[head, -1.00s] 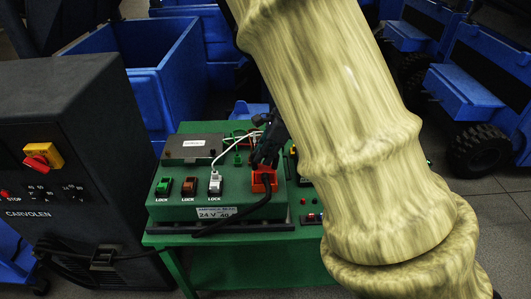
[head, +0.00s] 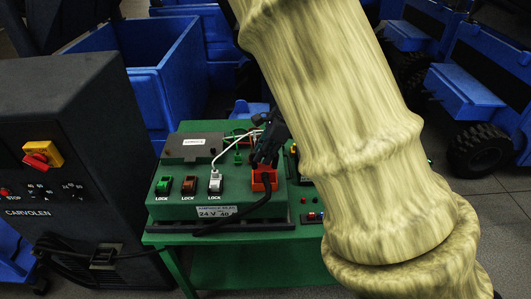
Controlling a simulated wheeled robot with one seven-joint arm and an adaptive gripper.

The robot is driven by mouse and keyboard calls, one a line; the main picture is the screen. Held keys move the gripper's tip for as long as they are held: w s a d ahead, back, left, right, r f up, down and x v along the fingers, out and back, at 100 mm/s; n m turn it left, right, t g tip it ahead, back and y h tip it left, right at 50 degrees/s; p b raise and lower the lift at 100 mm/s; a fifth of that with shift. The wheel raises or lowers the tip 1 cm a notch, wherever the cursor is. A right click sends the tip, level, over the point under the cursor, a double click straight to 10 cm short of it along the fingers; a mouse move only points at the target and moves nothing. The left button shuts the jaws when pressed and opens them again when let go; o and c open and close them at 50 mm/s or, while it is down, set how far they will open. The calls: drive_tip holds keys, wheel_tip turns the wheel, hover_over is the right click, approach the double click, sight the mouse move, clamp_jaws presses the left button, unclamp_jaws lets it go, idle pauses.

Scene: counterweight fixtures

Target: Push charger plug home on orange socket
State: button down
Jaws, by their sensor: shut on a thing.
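The orange socket (head: 263,181) is at the right front of the green battery unit (head: 228,206). My gripper (head: 264,160) is right above the socket, dark and partly hidden by my arm. It is shut on the charger plug, which is mostly hidden between the fingers and the socket. A thick black cable (head: 240,214) runs from the socket area down to the left across the unit's front. I cannot tell how deep the plug sits in the socket.
Green, brown and grey-white rocker parts marked LOCK (head: 189,185) stand left of the socket, with a white cable (head: 228,150) behind. The dark charger cabinet (head: 70,130) stands left. Blue bins (head: 180,70) are behind. My arm hides the right of the green table (head: 215,265).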

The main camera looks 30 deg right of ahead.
drive_tip(key=shift+f+b, duration=0.85)
drive_tip(key=shift+f, duration=0.1)
idle(0.5)
drive_tip(key=c, duration=1.3)
unclamp_jaws()
drive_tip(key=v, duration=1.2)
drive_tip(key=shift+s, duration=0.15)
